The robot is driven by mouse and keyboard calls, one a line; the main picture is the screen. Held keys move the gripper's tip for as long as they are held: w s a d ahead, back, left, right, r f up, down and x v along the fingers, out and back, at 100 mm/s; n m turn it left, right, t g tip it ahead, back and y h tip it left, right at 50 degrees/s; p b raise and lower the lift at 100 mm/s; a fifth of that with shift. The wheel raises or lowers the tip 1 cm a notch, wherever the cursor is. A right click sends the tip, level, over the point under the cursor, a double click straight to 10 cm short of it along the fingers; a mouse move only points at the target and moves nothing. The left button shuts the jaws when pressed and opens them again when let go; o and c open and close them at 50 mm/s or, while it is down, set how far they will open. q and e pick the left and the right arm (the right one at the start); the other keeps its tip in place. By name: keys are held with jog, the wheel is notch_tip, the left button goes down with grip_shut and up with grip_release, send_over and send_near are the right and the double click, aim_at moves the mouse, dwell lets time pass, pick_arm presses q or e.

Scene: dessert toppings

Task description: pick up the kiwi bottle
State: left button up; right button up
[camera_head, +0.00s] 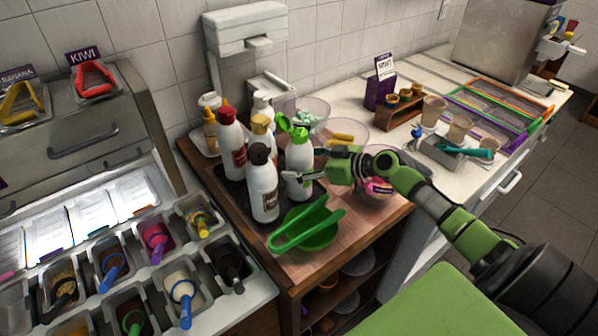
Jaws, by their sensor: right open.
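My left gripper is not in view.
Green tongs (309,225) lie over a green bowl in front. Clear bowls (347,132) stand behind. The counter's front right corner is bare.

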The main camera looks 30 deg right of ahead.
jog(key=shift+c, duration=0.3)
jog(key=c, duration=1.1)
jog(key=shift+r, duration=0.35)
jog(key=shift+w+d+f, duration=0.1)
jog(key=shift+w, duration=0.05)
